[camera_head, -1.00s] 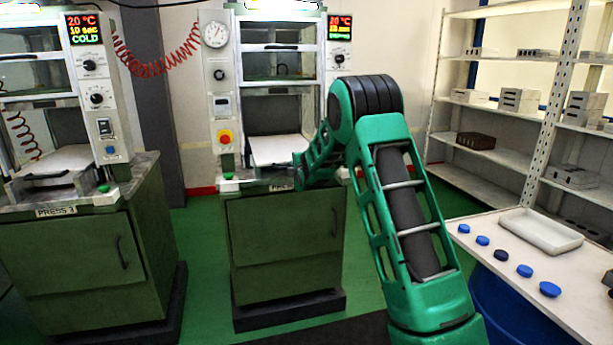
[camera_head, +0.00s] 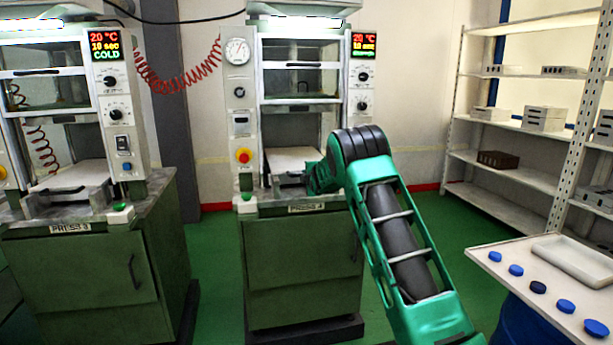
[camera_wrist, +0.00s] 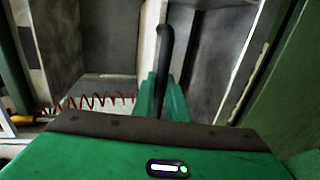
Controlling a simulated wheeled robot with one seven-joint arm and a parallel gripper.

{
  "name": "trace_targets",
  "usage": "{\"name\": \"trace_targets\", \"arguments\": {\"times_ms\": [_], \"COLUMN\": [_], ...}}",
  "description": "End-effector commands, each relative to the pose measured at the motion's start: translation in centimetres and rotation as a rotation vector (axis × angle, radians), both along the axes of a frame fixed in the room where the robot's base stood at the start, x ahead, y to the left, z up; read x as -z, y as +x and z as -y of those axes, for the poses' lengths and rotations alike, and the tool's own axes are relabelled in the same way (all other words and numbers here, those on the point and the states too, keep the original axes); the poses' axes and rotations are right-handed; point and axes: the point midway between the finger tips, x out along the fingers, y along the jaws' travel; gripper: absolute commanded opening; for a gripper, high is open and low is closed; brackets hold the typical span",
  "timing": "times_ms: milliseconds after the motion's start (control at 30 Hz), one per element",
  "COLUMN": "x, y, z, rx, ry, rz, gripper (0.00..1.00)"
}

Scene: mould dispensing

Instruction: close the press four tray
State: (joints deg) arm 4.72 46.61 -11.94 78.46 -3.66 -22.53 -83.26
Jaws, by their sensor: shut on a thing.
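Press four (camera_head: 302,120) stands in the middle of the head view, with its "PRESS 4" label on the cabinet's front edge. Its pale tray (camera_head: 292,160) shows inside the press, at the bottom of the opening. My gripper is at the front of that opening, mostly hidden by my green arm in the head view. In the wrist view my gripper's green fingers (camera_wrist: 162,100) are shut on a dark upright handle (camera_wrist: 165,45). How far the tray sticks out cannot be told.
Press three (camera_head: 62,110) stands to the left, with a gap of green floor between. A white table (camera_head: 540,290) with blue round pieces and a shallow tray (camera_head: 575,258) is at the right. Shelves (camera_head: 530,180) stand behind it.

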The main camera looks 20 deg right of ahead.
Motion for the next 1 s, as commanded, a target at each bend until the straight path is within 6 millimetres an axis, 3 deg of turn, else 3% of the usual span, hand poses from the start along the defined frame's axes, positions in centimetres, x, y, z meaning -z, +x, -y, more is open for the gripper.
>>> {"name": "trace_targets", "arguments": {"times_ms": [133,167,233,667,1000], "x": [-0.6,-0.6,-0.6,-0.7,-1.8], "y": [0.2,0.2,0.2,-0.6,-6.0], "z": [0.0,0.0,-0.1,-0.5,-1.5], "rx": [0.001,0.001,0.001,-0.001,0.000], "ry": [-0.005,-0.006,-0.005,-0.004,-0.003], "rz": [0.010,0.011,0.010,0.007,0.007], "gripper": [0.00,0.17,0.31,0.31,0.31]}}
